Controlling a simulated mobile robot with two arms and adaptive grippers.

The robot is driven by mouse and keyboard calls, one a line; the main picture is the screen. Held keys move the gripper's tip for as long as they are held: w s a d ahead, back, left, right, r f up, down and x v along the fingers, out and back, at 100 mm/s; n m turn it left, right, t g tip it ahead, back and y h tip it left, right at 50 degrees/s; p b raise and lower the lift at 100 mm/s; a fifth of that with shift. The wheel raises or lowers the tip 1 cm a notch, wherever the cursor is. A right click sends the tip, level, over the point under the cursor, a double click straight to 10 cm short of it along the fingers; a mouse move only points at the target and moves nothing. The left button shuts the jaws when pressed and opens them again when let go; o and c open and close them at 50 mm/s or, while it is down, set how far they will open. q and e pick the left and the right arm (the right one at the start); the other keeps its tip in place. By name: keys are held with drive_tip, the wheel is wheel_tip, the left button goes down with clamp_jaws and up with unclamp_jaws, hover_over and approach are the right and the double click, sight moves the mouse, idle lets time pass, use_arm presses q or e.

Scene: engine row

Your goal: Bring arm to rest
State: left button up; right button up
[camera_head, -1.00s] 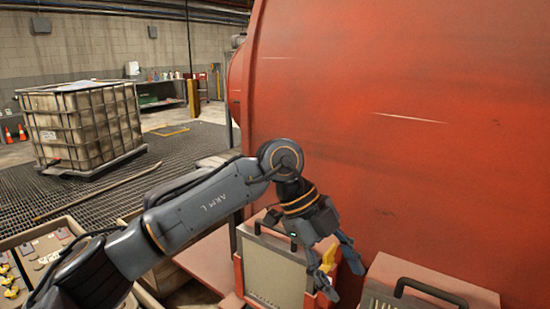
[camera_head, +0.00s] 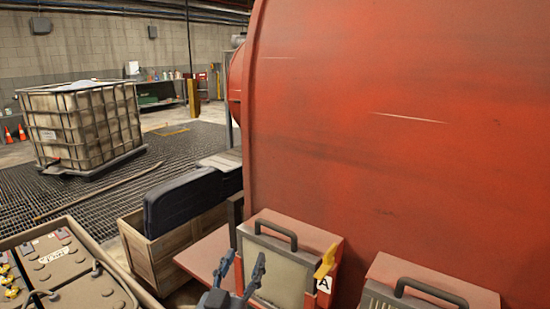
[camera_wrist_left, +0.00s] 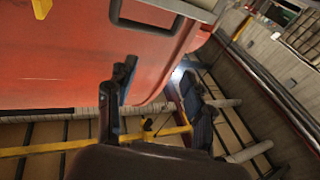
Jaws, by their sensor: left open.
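My left gripper (camera_head: 241,272) shows at the bottom middle of the head view, with its two dark fingers apart and nothing between them. It is in front of a red box (camera_head: 285,270) with a black handle and a pale front panel, to the left of a yellow lever (camera_head: 325,262) and a white label marked A (camera_head: 324,285). In the left wrist view the fingers of the left gripper (camera_wrist_left: 157,98) are spread and empty. Most of my left arm is out of the head view. My right gripper is in neither view.
A second box with a black handle (camera_head: 432,290) stands at the lower right. A big red tank (camera_head: 400,130) fills the right. A wooden crate (camera_head: 153,262) with a dark case (camera_head: 190,198) and a tray of batteries (camera_head: 60,260) are on the left.

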use_arm(q)
drive_tip(key=s+a+f+n+g+y, duration=0.1)
drive_tip(key=s+a+f+g, duration=0.25)
drive_tip(key=f, duration=0.35)
drive_tip(key=s+a+f+g+y, duration=0.2)
drive_tip(key=s+a+f, duration=0.1)
drive_tip(key=s+f, duration=0.25)
drive_tip(key=s+a+f+n+g+y, duration=0.1)
drive_tip(key=s+a+f+g, duration=0.25)
drive_tip(key=f, duration=0.35)
drive_tip(key=s+a+f+m+g, duration=0.1)
drive_tip(key=s+a+f+g, duration=0.2)
drive_tip(key=s, duration=0.6)
drive_tip(key=s+a+f+m+g, duration=0.1)
drive_tip(key=s+f+g, duration=0.35)
drive_tip(key=s, duration=0.45)
wheel_tip(320, 180, down, 28)
drive_tip(key=s+r, duration=0.1)
drive_tip(key=s+a+f+g, duration=0.1)
drive_tip(key=s+a+f, duration=0.2)
drive_tip(key=s+f, duration=1.2)
drive_tip(key=shift+s+f+g+y, duration=0.25)
drive_tip(key=shift+s+g+y, duration=0.15)
drive_tip(key=shift+s, duration=0.5)
